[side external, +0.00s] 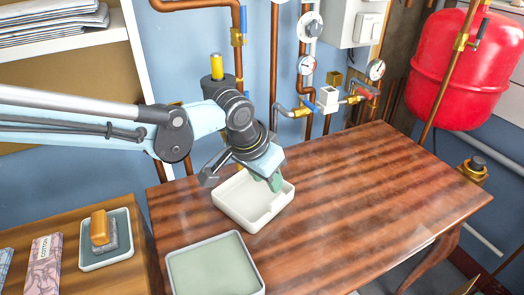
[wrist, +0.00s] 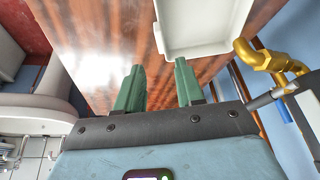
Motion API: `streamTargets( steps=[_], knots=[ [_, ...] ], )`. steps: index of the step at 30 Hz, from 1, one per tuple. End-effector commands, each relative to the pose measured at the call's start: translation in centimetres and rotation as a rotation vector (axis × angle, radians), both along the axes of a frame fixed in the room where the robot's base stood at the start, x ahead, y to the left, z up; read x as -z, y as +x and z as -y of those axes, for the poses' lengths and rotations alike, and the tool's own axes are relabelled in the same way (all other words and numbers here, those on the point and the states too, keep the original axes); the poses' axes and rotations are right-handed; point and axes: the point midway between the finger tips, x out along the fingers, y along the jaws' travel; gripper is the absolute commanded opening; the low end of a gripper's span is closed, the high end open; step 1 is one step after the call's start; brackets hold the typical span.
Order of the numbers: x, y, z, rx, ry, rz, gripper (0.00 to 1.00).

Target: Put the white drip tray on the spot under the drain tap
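The white drip tray (side external: 228,208) is a shallow open box on the wooden table, below my gripper (side external: 262,178). One green fingertip shows over the tray's right part in the side view; the other is mostly hidden. In the wrist view the tray (wrist: 200,42) is at top right, beyond the fingers. My gripper (wrist: 158,65) is open there, its two green fingers apart with nothing between them. The right fingertip overlaps the tray's near edge; contact cannot be told. A brass tap (side external: 292,111) with a grey lever sticks out from the wall pipes; a brass fitting (wrist: 262,58) shows beside the tray.
A second tray with a grey-green inside (side external: 216,268) stands at the table's front left. A side cabinet holds a small tray (side external: 107,260) with a sponge-like block. Gauges and pipes (side external: 307,65) line the wall behind. The table's right half (side external: 400,190) is clear.

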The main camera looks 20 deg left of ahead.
Motion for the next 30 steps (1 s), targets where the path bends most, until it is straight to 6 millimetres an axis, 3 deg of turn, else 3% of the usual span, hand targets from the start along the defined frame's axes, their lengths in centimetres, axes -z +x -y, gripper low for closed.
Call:
streamTargets(
  steps=[8,11,14,21,30],
  knots=[
    [-2.3,-0.9,-0.5,-0.001,0.0,0.001,0.37],
    [-3.1,-1.0,-1.7,-0.014,-0.005,0.007,0.37],
    [-4.4,-1.2,-4.6,-0.044,-0.012,0.019,0.37],
    [-7.6,-4.0,-13.8,-0.146,-0.04,0.074,0.37],
    [-7.9,-10.1,-23.3,-0.278,-0.058,0.154,0.37]
  ],
)
